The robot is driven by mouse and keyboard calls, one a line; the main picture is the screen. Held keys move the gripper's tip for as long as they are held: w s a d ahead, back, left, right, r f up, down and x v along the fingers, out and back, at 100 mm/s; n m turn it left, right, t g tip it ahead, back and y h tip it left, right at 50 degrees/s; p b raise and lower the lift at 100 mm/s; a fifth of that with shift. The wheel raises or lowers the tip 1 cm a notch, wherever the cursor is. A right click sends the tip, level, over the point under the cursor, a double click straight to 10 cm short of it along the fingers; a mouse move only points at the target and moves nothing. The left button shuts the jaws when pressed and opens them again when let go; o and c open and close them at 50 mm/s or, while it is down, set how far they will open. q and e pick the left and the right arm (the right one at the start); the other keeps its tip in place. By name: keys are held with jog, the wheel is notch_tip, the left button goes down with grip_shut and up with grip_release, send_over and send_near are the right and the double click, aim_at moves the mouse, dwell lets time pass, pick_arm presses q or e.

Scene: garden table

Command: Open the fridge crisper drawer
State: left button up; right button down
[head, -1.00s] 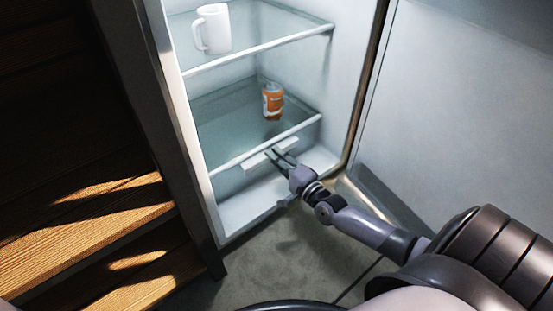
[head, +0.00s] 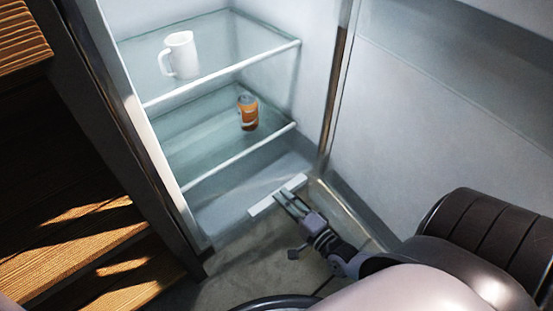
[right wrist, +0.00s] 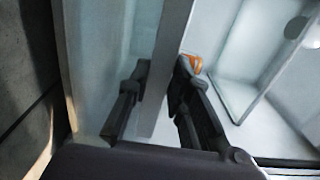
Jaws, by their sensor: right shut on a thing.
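The crisper drawer (head: 238,192) is a clear, pale box low in the open fridge, below the lower glass shelf. Its front stands out past the shelf edge, so the drawer is pulled out. Its white bar handle (head: 263,206) runs across the front. My right gripper (head: 284,196) is shut on this handle. In the right wrist view, the fingers (right wrist: 158,88) sit on either side of the white handle bar (right wrist: 168,60). How far the drawer's back reaches inside is hard to tell. My left gripper is not in view.
A white mug (head: 183,56) stands on the upper shelf (head: 225,67). The fridge door (head: 440,110) is open at the right. Wooden steps or slats (head: 80,255) lie at the left.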

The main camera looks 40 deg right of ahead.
jog(key=shift+s+f, duration=0.4)
jog(key=shift+s, duration=0.05)
jog(key=c, duration=1.8)
grip_release()
jog(key=shift+o, duration=1.3)
jog(key=shift+w, duration=0.1)
jog(key=shift+r, duration=0.15)
jog(key=s, duration=0.8)
jog(key=s+d, duration=0.1)
jog(key=s, duration=0.3)
